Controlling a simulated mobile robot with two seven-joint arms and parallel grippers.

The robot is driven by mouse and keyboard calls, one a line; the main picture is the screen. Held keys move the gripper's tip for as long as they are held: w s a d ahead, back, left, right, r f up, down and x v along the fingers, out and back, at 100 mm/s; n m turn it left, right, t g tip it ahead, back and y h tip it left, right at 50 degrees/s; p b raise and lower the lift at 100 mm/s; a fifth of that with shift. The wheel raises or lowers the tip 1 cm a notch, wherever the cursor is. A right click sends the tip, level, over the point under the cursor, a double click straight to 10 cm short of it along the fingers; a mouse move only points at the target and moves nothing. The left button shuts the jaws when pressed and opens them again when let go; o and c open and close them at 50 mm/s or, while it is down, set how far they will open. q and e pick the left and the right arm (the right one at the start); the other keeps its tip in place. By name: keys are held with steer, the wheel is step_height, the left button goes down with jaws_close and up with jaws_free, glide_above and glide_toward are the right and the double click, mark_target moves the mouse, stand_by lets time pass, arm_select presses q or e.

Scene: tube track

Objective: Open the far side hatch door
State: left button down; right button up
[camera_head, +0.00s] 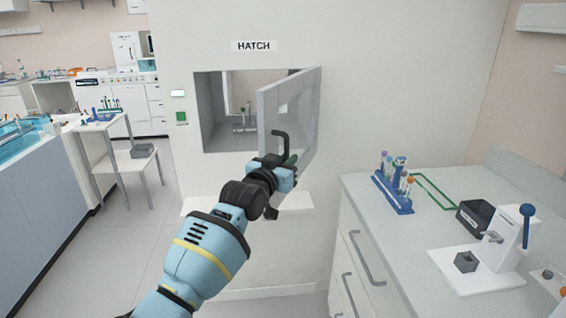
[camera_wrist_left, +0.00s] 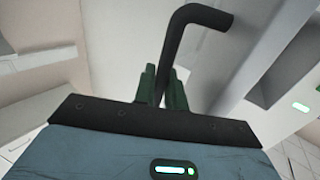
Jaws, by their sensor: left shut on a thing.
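The hatch (camera_head: 210,115) is a square opening in the white wall under a "HATCH" sign (camera_head: 254,46). The door has a black bent handle (camera_head: 284,136), which also shows in the left wrist view (camera_wrist_left: 200,17). My left gripper (camera_head: 288,162) is shut on this handle, its green fingers (camera_wrist_left: 162,88) either side of the bar. Through the opening I see a bright space, but cannot tell how the far side door stands. My right gripper is not in view.
A small white ledge (camera_head: 205,208) juts out below the hatch. A green indicator (camera_head: 181,117) is left of it. On the right, a counter (camera_head: 385,232) holds a blue tube rack (camera_head: 393,190), a black box (camera_head: 476,217) and a white press-like device (camera_head: 513,240).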

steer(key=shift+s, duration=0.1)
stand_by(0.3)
arm_select(q)
steer(key=c, duration=1.8)
jaws_free()
steer(key=shift+p+v, duration=0.9)
steer(key=shift+v, duration=2.95)
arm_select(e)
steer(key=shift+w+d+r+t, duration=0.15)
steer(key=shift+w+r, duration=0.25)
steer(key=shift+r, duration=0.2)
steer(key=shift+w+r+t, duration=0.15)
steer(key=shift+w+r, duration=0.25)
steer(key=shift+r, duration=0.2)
